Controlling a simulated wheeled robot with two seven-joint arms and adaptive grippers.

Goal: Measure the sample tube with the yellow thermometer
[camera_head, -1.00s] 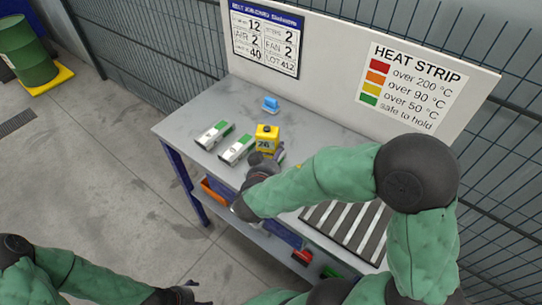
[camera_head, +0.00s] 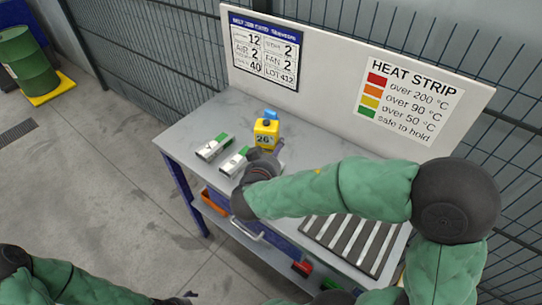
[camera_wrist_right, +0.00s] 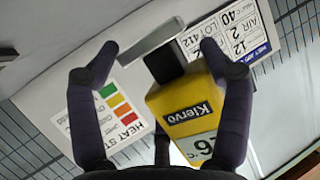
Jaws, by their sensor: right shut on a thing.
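Two pale pieces with green ends, one farther left (camera_head: 213,147) and one nearer (camera_head: 234,162), lie on the table; I cannot tell which is the sample tube. My left gripper (camera_head: 187,296) is barely visible at the bottom edge.
The grey table (camera_head: 190,130) has a back board with a heat strip chart (camera_head: 410,100). A striped rack (camera_head: 350,245) lies to the right. Orange and red bins sit on the lower shelf. The table's back left is clear.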

